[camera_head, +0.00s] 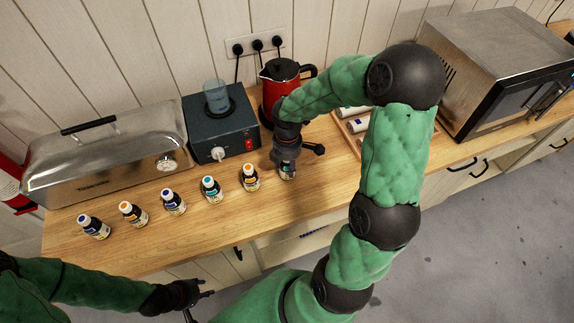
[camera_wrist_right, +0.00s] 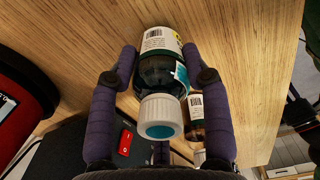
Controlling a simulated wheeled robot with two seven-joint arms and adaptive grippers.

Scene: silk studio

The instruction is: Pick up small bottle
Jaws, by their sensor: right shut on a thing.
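A small dark bottle with a white, teal-topped cap (camera_wrist_right: 162,110) is between the two purple-grey padded fingers of my right gripper (camera_wrist_right: 160,72) in the wrist view. The gripper is shut on it. In the head view my right gripper (camera_head: 286,158) points down at the right end of the row of bottles, and only the lower part of the held bottle (camera_head: 287,173) shows below it. I cannot tell whether the bottle touches the counter. My left gripper (camera_head: 203,301) is open and empty, low in front of the counter.
Several similar bottles stand in a row on the wooden counter (camera_head: 140,245), the nearest an orange-capped one (camera_head: 250,178). Behind are a red kettle (camera_head: 279,80), a dark stirrer box (camera_head: 222,130) and a metal cooker (camera_head: 110,160). A tray (camera_head: 345,135) and microwave (camera_head: 510,70) are right.

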